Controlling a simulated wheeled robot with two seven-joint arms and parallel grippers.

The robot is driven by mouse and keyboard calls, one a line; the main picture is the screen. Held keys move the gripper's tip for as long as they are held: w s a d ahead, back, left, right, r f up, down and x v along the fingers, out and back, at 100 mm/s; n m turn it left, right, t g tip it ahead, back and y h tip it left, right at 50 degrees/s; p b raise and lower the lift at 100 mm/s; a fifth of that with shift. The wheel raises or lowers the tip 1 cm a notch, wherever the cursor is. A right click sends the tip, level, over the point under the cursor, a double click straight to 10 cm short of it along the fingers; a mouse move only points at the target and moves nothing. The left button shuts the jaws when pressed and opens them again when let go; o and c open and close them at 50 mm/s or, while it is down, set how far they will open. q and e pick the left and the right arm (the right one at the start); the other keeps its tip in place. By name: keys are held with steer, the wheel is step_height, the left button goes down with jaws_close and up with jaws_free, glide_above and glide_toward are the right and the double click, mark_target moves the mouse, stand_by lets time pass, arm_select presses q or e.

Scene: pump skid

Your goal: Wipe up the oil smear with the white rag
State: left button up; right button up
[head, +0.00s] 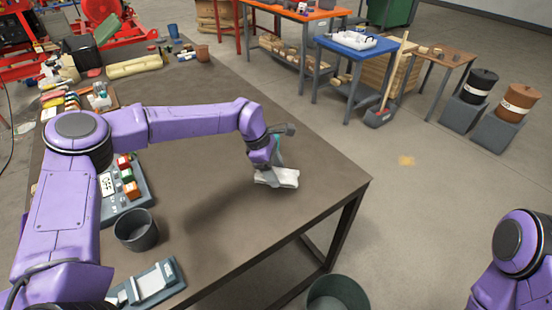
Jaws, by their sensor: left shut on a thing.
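The white rag (284,178) is at the right part of the brown tabletop, near its right edge. My left gripper (268,165) is shut on the rag from above, and the rag hangs out below and to the right of the fingers. The rag is at or just above the tabletop; I cannot tell whether it touches. I cannot make out a clear oil smear on the tabletop; the spot under the rag is hidden. A small yellow-orange patch (406,161) shows on the floor right of the table. My right gripper is out of view.
On the table (225,240) are a dark cup (136,230), a grey panel with coloured blocks (127,187) and a grey-white tray (150,285). A bin (338,293) stands below the front edge. A blue table (355,45) and two lidded pots (480,82) stand beyond. The tabletop's middle is clear.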

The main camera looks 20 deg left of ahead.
arm_select(q)
steer(key=shift+r+p, duration=0.75)
steer(key=shift+r, duration=0.75)
